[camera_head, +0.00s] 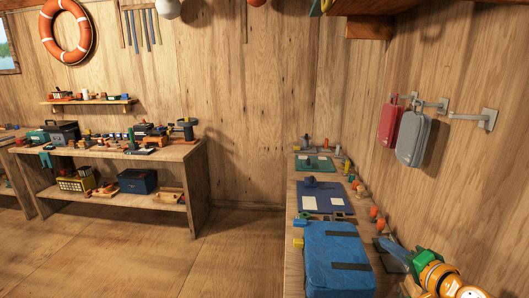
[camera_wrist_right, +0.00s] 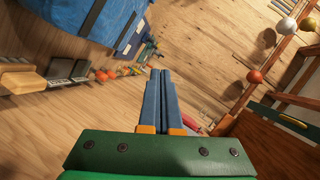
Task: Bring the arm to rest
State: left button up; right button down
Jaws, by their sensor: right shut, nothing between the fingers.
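My right gripper (camera_head: 382,243) is at the lower right of the head view, beside the right edge of the narrow bench and near the wooden wall. Its blue fingers point up and left, away from the green body and orange arm. In the right wrist view my right gripper (camera_wrist_right: 160,74) has its two blue fingers together with nothing between them. It appears free of the bench items. My left gripper is not in view.
A blue bag (camera_head: 337,262) lies on the narrow bench (camera_head: 292,245) left of my right gripper. Orange floats (camera_head: 376,218) stand near the fingertips. A red case (camera_head: 389,125) and a grey case (camera_head: 411,141) hang on wall hooks above. The floor (camera_head: 140,245) is clear.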

jog(key=s+a+f+n+g, duration=0.3)
jog(key=s+a+f+n, duration=0.15)
jog(key=s+f, duration=0.3)
jog(key=s+a+f+n+g, duration=0.4)
jog(key=s+a+f, duration=0.25)
jog(key=f, duration=0.25)
jog(key=s+a+f+n+g+h, duration=0.1)
jog(key=s+f+n+g, duration=0.1)
jog(key=s, duration=0.8)
jog(key=s+a+f+n+g+h, duration=0.1)
jog(key=s+a+n+g+h, duration=0.1)
jog(key=s, duration=0.7)
notch_tip(320, 180, down, 17)
jog(key=s+g, duration=0.1)
jog(key=s, duration=0.1)
jog(key=s+d+f+g, duration=0.1)
jog(key=s+d+f, duration=0.1)
jog(key=s+f, duration=0.8)
jog(key=shift+s+d+f, duration=0.25)
jog(key=shift+s+f, duration=0.05)
jog(key=shift+s, duration=0.9)
